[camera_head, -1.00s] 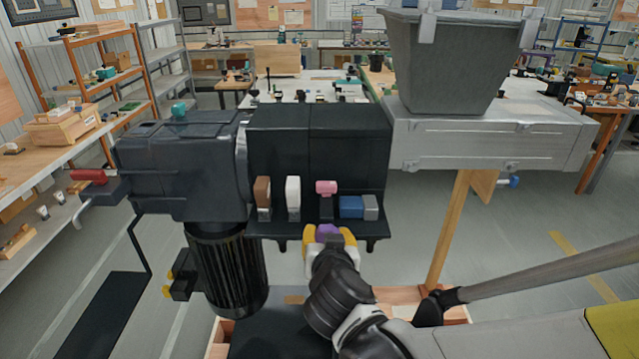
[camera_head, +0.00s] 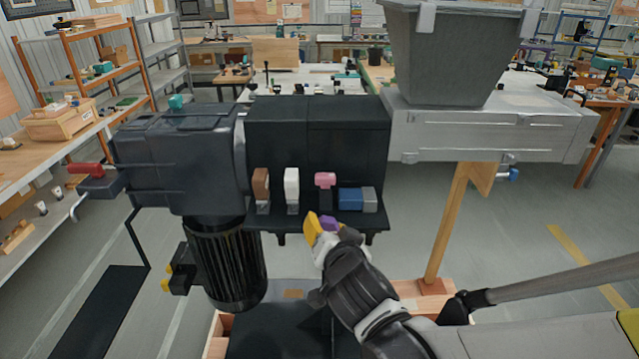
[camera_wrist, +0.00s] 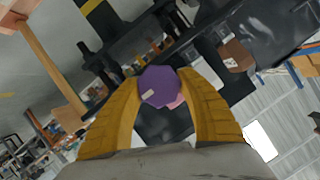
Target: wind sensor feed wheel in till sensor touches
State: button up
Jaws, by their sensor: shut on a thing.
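A purple many-sided wheel (camera_wrist: 160,87), taken to be the sensor feed wheel, has a small pale mark on its face. My gripper (camera_wrist: 158,96) is shut on it, one yellow finger on each side. In the head view the purple wheel (camera_head: 330,224) shows just below the front ledge of the black housing, partly hidden by my gripper (camera_head: 322,228). The wrist is turned, so mainly one yellow finger shows there. I cannot pick out the sensor or its contact.
Brown (camera_head: 261,185), white (camera_head: 292,185), pink (camera_head: 325,181) and blue (camera_head: 350,199) parts stand on the ledge above my gripper. A dark motor (camera_head: 225,264) hangs at the left. A grey hopper (camera_head: 450,55) and a wooden post (camera_head: 446,225) are at the right.

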jog(key=o, duration=1.2)
jog(key=shift+a, duration=0.1)
jog(key=v, duration=1.2)
jog(key=s+d+f+n+g, duration=0.1)
jog(key=s+d+g, duration=0.1)
jog(key=d, duration=0.2)
jog(key=s+d+f+n+g+h, duration=0.1)
jog(key=s+d+f+g, duration=0.1)
jog(key=d, duration=0.3)
jog(key=s+d+f+n+g+h, duration=0.1)
jog(key=s+d+f+n+g, duration=0.1)
jog(key=d, duration=0.3)
jog(key=shift+s+g, duration=0.4)
jog(key=shift+s, duration=0.05)
